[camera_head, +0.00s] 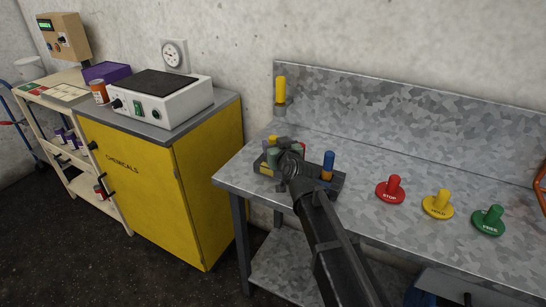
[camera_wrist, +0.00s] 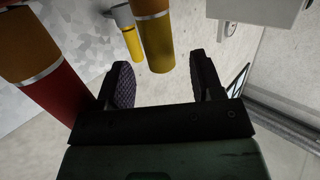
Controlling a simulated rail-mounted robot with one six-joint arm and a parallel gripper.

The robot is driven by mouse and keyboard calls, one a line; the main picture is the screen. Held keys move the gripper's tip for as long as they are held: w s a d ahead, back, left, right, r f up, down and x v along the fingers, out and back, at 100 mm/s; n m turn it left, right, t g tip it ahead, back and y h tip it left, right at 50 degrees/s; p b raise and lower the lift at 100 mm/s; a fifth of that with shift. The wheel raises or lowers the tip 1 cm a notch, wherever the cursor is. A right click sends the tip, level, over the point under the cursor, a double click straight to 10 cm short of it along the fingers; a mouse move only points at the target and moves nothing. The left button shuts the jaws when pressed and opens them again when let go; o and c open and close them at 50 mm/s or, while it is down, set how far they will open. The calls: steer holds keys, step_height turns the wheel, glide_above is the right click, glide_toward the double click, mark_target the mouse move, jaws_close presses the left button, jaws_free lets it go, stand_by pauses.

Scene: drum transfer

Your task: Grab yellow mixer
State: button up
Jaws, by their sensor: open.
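In the wrist view my gripper (camera_wrist: 162,84) has its two dark jaws apart. A yellow mixer (camera_wrist: 156,42) with an orange-brown part and a silver band shows ahead of the gap between the jaws; I cannot tell whether its end reaches between them. No jaw visibly touches it. A second yellow-ended cylinder (camera_wrist: 133,44) shows behind it. In the head view my gripper (camera_head: 291,163) is low over the dark rack (camera_head: 264,171) on the metal bench and hides part of it. A small yellow top (camera_head: 273,139) shows at the rack's back left.
A red cylinder (camera_wrist: 58,92) is close to the left jaw. A blue cylinder (camera_head: 328,164) stands at the rack's right. A yellow cylinder (camera_head: 280,90) is at the bench's back panel. Red (camera_head: 391,190), yellow (camera_head: 439,204) and green (camera_head: 488,220) knobs stand to the right.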

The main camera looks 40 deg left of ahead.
mark_target(271, 138)
steer(key=x, duration=0.5)
steer(key=shift+w+a+b, duration=0.1)
steer(key=shift+a+b, duration=0.15)
steer(key=shift+b, duration=0.15)
steer(key=shift+d, duration=0.1)
steer(key=shift+c, duration=0.2)
jaws_close()
